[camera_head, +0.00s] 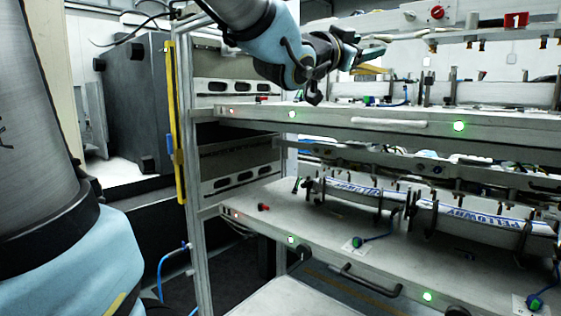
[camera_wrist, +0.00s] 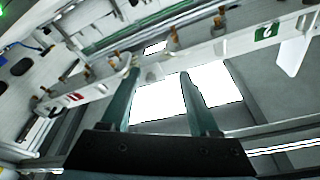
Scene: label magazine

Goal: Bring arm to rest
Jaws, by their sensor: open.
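My gripper (camera_head: 374,60) shows in the head view at the top centre, held above the upper shelf of the label magazine. In the wrist view my gripper (camera_wrist: 158,85) has its two dark green fingers spread apart. Nothing is between them. Beyond the fingertips runs a pale metal bar (camera_wrist: 110,80) with brass-coloured pins and a green label "2". The fingers overlap this bar in the picture; I cannot tell whether they touch it. My blue and grey arm comes in from the top of the head view.
The magazine's upper shelf (camera_head: 390,124) and lower shelf (camera_head: 330,240) carry metal holders. Label stacks (camera_head: 360,190) lie on the lower one. A yellow strip (camera_head: 175,120) runs along the upright post (camera_head: 188,150). A dark cabinet (camera_head: 135,105) stands behind at left.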

